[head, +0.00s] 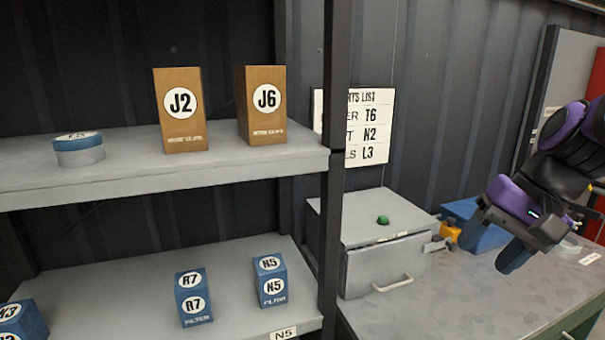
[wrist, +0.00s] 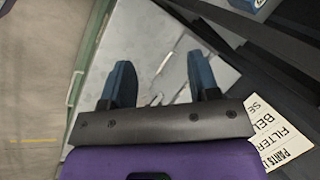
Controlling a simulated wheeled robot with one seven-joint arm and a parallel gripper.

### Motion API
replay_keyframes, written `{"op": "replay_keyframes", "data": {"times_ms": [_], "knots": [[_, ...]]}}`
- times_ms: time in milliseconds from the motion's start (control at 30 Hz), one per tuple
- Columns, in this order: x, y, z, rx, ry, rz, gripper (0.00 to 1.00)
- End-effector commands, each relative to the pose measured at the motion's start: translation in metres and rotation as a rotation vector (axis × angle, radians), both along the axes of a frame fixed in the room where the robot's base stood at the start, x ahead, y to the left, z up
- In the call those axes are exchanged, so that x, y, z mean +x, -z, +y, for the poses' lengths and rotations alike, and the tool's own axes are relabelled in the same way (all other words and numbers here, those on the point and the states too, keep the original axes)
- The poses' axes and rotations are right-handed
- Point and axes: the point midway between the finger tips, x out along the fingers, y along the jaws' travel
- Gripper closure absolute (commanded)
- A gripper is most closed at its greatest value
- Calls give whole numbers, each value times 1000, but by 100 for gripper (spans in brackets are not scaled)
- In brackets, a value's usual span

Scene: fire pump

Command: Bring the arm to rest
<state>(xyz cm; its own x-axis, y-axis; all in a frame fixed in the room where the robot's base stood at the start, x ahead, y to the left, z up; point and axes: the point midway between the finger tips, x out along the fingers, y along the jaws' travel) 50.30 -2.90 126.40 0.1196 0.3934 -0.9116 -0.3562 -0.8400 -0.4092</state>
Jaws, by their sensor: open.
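My arm and gripper show at the right edge of the head view. My gripper (head: 543,248) hangs above the right part of the grey workbench (head: 475,292), angled down. In the wrist view its two dark blue fingers (wrist: 163,88) stand well apart with nothing between them. My gripper is open and empty. Part of my arm is cut off by the right edge of the head view.
Left, grey shelves (head: 250,170) hold brown boxes J2 (head: 182,125) and J6 (head: 263,118), plus blue boxes R7 (head: 193,298) and N5 (head: 270,280). A grey drawer cabinet (head: 385,275) with a green button (head: 382,220) stands on the workbench. A blue object (head: 470,228) lies close to my gripper.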

Motion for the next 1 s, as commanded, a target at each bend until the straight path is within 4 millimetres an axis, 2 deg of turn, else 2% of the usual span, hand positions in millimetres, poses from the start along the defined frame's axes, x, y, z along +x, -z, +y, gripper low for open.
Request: {"op": "replay_keyframes", "data": {"times_ms": [200,400,600,1000], "knots": [[-37,-24,-13,-233,-143,-177,44],[-62,-43,-29,-407,-235,-325,44],[-72,-52,-38,-491,-275,-398,44],[-73,-53,-39,-503,-279,-407,44]]}}
